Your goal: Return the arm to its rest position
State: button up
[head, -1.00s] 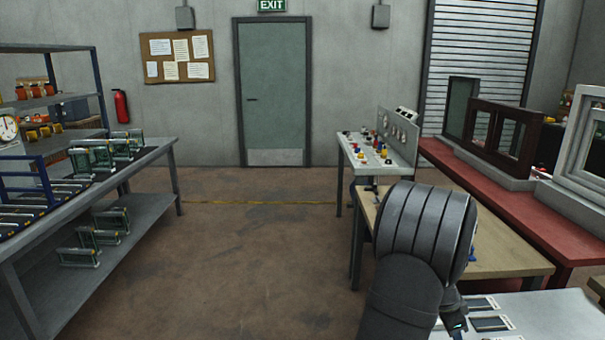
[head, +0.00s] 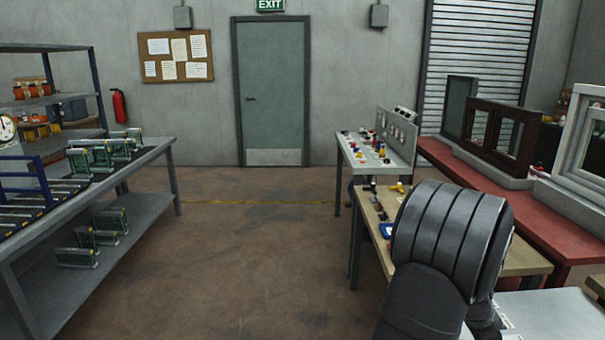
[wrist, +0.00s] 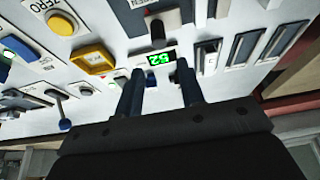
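My gripper (wrist: 159,77) shows in the wrist view with its two dark fingers apart and nothing between them. Beyond the fingers is a white control panel (wrist: 118,44) with a green lit display (wrist: 160,58) reading what looks like 52. In the head view, my dark ribbed arm fills the lower right and hides the gripper.
A wooden bench (head: 372,240) with small coloured parts stands left of my arm. A red bench (head: 545,215) with window frames runs along the right. A grey workbench (head: 150,205) stands at the left. The floor (head: 250,250) between is clear.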

jog(key=s+d+r, duration=0.1)
jog(key=s+r, duration=0.2)
jog(key=s, duration=0.2)
jog(key=w+d+f, duration=0.1)
jog(key=w+d, duration=0.1)
jog(key=w, duration=1.8)
jog(key=shift+n, duration=0.4)
jog(key=w+a+f, duration=0.1)
jog(key=w+f, duration=0.1)
jog(key=w, duration=0.1)
jog(key=w+a+f, duration=0.2)
jog(key=w, duration=0.2)
jog(key=w+a+f, duration=0.2)
jog(key=w, duration=0.2)
jog(key=shift+f, duration=0.4)
